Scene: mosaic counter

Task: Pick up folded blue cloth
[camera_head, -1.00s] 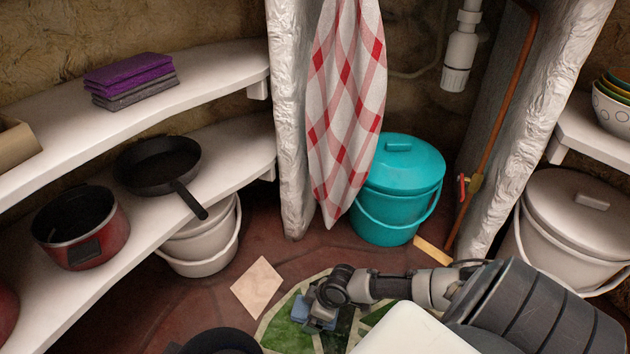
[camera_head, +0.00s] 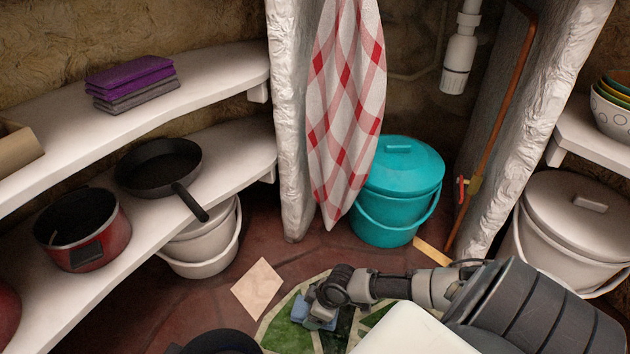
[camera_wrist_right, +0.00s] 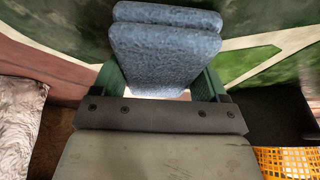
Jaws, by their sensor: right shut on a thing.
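The folded blue cloth (camera_wrist_right: 165,55) fills the top middle of the right wrist view as two stacked layers. My right gripper (camera_wrist_right: 160,85) is shut on it, with a green finger on each side. In the head view the cloth (camera_head: 319,312) is a small blue shape at the end of my right arm, above the green and cream mosaic surface. The gripper (camera_head: 322,303) partly hides it there. My left gripper is not in view.
A purple and grey folded cloth stack (camera_head: 133,83) lies on the upper left shelf. A black pan (camera_head: 158,168) and red pot (camera_head: 82,228) stand on the lower shelf. A teal bucket (camera_head: 398,190) stands behind my right arm. A yellow basket (camera_wrist_right: 285,162) shows at the wrist view's lower right.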

